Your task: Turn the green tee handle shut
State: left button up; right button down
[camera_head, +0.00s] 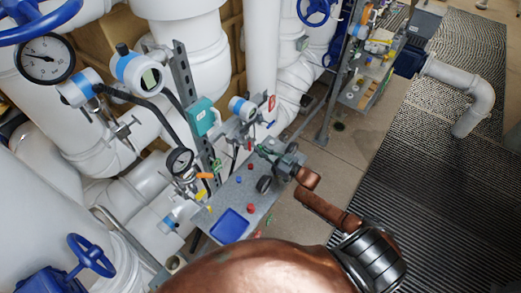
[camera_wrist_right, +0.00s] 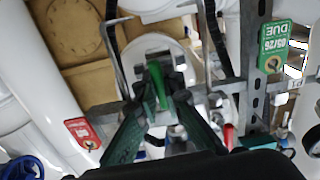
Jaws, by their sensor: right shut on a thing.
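The green tee handle (camera_wrist_right: 157,86) shows in the wrist view as an upright green piece in front of a pale round fitting. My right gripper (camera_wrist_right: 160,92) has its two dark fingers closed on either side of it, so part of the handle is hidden. In the head view, my right gripper (camera_head: 268,150) reaches in beside the pipework above the grey bench, and I cannot make out the handle there. My left gripper is in neither view.
A grey bench (camera_head: 222,198) below the gripper carries a blue tray (camera_head: 229,226) and small coloured parts. Gauges, transmitters and a metal upright (camera_head: 184,75) crowd the left. A red handle (camera_wrist_right: 228,137) is close right in the wrist view.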

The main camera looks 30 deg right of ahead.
jog(key=shift+f+m, duration=0.1)
jog(key=shift+m, duration=0.2)
jog(key=c, duration=2)
grip_release()
jog(key=shift+c, duration=0.2)
jog(key=v, duration=1.2)
jog(key=shift+d, duration=0.1)
